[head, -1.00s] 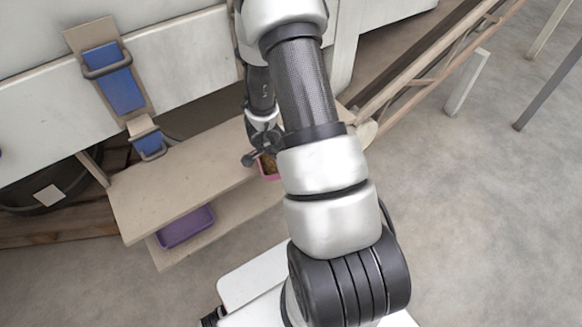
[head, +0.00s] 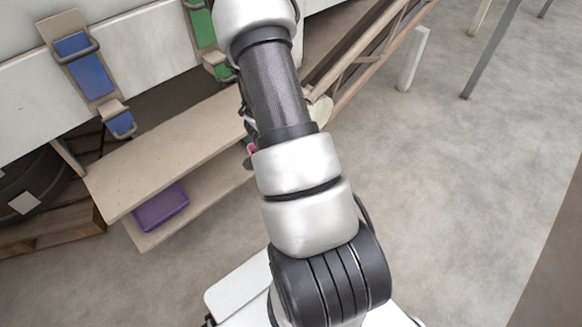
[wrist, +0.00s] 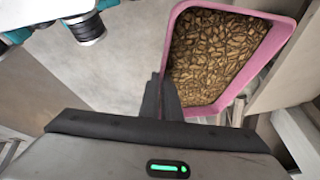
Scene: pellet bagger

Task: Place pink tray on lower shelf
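The pink tray (wrist: 190,97) fills the upper right of the wrist view and is full of brown pellets. My gripper (wrist: 165,97) is at its left wall, with dark fingers closed on the rim. In the head view only a small pink bit of the tray (head: 252,147) shows beside my arm; the arm hides the rest. The lower shelf (head: 147,238) is a pale board under the wider upper board (head: 165,150). A purple tray (head: 161,207) sits on the lower shelf toward its left end.
Blue (head: 84,72) and green (head: 203,28) panels with handles hang on the machine above the shelves. A dark round bin (head: 30,195) stands on a wooden pallet at left. A sloping wooden frame (head: 350,60) runs at upper right.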

